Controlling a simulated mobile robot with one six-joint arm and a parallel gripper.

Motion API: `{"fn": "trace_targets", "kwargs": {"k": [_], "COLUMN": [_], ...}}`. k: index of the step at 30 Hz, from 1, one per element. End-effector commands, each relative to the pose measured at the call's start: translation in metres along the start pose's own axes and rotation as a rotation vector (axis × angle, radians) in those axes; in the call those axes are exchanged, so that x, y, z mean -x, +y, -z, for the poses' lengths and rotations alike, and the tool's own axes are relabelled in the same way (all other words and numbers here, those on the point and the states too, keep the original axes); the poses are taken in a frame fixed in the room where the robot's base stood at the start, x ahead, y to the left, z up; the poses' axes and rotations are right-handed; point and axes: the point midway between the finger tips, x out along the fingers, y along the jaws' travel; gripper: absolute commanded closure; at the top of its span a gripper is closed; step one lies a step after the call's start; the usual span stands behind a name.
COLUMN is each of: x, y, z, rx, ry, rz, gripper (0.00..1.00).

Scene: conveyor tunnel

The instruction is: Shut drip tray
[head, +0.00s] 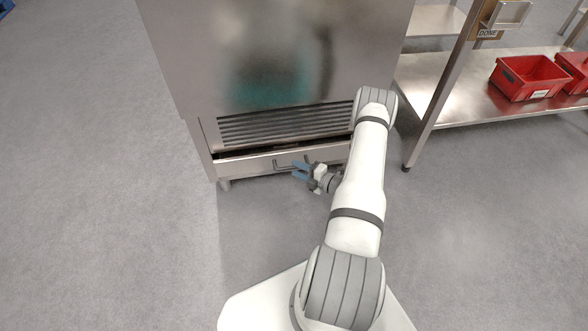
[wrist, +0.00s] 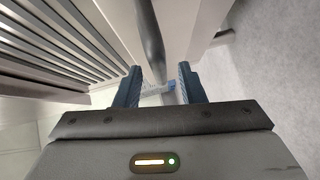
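The drip tray (head: 240,166) is a low steel drawer at the bottom of the steel machine. A dark gap along its top edge shows it standing a little out from the machine. Its dark bar handle (head: 281,166) is on the front; in the wrist view the handle (wrist: 150,38) runs down from the top towards the gap between my fingers. My gripper (head: 300,170) has blue fingers and is at the handle's right part. In the wrist view my gripper (wrist: 160,85) is open, fingers apart on either side of the bar's line. I cannot tell whether either finger touches it.
The steel machine (head: 270,60) has a slatted vent (head: 280,127) above the tray. To the right stands a steel table (head: 450,100) with red bins (head: 530,76) on its shelf and a leg near the machine. The grey floor in front and left is clear.

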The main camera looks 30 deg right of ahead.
Motion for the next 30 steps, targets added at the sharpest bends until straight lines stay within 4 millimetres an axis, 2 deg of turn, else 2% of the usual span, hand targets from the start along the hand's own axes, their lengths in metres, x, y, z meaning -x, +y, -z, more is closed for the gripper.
{"fn": "trace_targets", "kwargs": {"k": [3,6,15,28,30], "x": [-0.016,-0.023,-0.025,-0.025,-0.025], "y": [-0.002,-0.001,0.0,0.0,0.0], "z": [0.0,0.0,0.0,-0.001,-0.001], "rx": [0.003,0.002,0.001,0.002,0.001], "ry": [0.003,0.0,0.0,-0.001,-0.001], "rz": [0.001,0.001,0.001,0.001,0.001], "gripper": [0.64,0.64,0.64,0.98,1.0]}}
